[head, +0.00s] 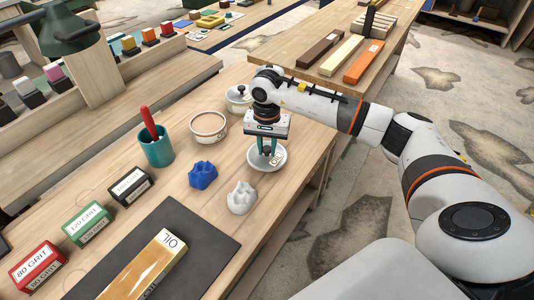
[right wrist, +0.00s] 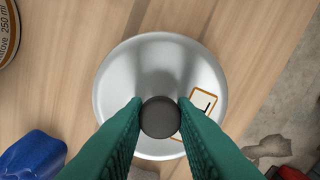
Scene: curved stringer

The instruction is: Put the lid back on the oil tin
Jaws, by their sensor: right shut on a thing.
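The lid (head: 280,164) is a round, shallow silver disc with a small label and a dark knob. It appears to rest on the bench near its right edge. My right gripper (head: 267,150) is above it with its green fingers closed on the knob, as the right wrist view shows, where the lid (right wrist: 125,85) lies under the fingertips (right wrist: 160,117). The oil tin (head: 208,138) is a round, open tin with a label band, left of and behind the lid. Its labelled edge shows at the top left of the right wrist view (right wrist: 8,35). My left gripper is not in view.
A lidded pot (head: 238,103) stands behind my right gripper. A blue block (head: 202,175) and a white block (head: 241,198) sit in front of the tin. A teal cup (head: 157,150) with a red-handled tool stands left of it. Grit blocks (head: 87,222) and a dark mat (head: 190,235) lie nearer.

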